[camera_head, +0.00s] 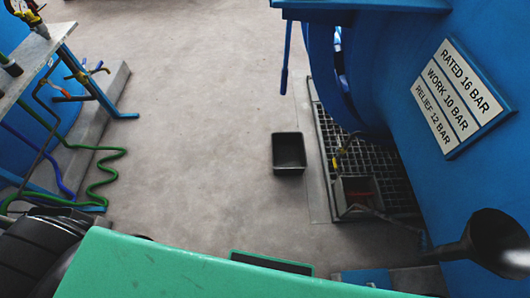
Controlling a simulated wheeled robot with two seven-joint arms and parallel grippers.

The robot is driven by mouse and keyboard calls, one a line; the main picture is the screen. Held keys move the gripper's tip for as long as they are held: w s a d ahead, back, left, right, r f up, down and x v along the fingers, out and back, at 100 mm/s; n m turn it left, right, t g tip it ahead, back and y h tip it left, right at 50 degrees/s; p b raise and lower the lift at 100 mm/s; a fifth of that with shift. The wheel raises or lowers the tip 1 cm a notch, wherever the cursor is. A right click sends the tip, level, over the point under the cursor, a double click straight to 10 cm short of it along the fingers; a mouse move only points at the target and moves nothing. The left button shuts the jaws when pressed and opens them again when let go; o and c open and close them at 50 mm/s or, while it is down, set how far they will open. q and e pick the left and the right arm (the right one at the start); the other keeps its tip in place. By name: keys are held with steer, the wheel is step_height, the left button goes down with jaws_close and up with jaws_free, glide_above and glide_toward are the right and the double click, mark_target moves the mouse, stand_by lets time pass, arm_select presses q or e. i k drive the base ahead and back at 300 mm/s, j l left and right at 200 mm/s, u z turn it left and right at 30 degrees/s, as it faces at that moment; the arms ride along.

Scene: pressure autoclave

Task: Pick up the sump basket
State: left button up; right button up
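A small grey open box (357,194) sits at the near end of a floor grating, with something red inside; it looks like the sump basket, though I cannot be sure. A thin pipe or handle lies close to its right side. A separate black open bin (289,152) stands on the bare floor to the left of the grating. Neither of my grippers can be made out in the head view.
The floor grating (388,187) runs beside the large blue vessel (420,50) on the right, which overhangs it. A dark funnel (498,243) juts in at lower right. A bench (35,62) with green and blue hoses stands left.

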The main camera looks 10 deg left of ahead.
mark_target(356, 198)
steer(key=k+z, duration=0.15)
steer(key=z, duration=0.95)
steer(key=i+j, duration=0.1)
